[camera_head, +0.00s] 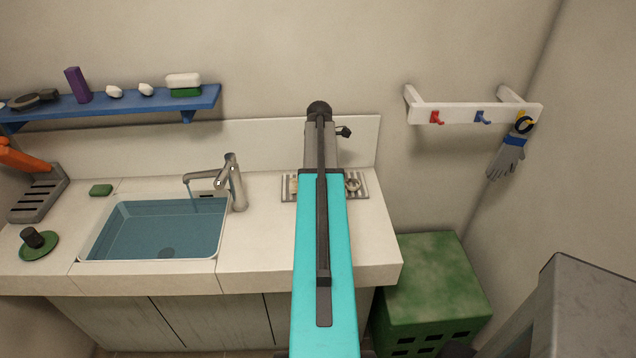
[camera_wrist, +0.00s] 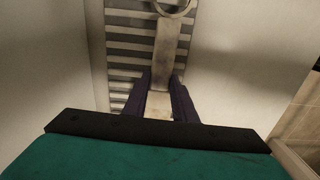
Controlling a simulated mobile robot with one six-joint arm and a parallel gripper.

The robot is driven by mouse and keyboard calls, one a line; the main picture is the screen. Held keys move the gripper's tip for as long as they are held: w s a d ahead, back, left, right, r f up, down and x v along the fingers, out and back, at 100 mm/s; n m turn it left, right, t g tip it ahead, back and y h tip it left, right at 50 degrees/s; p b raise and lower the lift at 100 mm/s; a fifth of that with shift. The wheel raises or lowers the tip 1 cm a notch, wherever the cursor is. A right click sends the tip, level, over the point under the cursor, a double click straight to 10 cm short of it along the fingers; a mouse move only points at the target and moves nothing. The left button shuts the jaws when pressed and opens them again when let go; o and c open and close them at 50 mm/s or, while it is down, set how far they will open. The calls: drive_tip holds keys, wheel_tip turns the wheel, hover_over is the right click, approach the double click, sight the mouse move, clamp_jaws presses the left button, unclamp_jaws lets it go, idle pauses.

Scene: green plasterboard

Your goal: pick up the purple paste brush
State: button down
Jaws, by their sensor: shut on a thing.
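My gripper (camera_wrist: 163,100) reaches down over a metal slatted rack in the wrist view. Its two dark fingers are shut on a pale, flat handled piece (camera_wrist: 165,60) that runs away from me and has a metal ring near its far end. I see no clear purple on this piece and cannot tell whether it is the paste brush. In the head view my arm hides the gripper and most of what lies there. A plain purple upright block (camera_head: 77,85) stands on the blue shelf, far from my gripper.
The slatted rack (camera_head: 361,194) lies on the counter (camera_head: 255,250), right of the tap (camera_head: 236,185) and the water-filled sink (camera_head: 160,230). A white hook rail (camera_head: 455,113) with a grey glove (camera_head: 507,158) is on the wall. A green crate (camera_head: 435,285) stands right of the counter.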

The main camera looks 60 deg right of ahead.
drive_tip(key=shift+r+b, duration=0.65)
drive_tip(key=shift+r, duration=1)
drive_tip(key=s+a+r+b, duration=0.1)
drive_tip(key=s+a+b, duration=0.3)
drive_tip(key=s+a, duration=0.6)
drive_tip(key=shift+a+r, duration=0.2)
drive_tip(key=shift+a, duration=1.05)
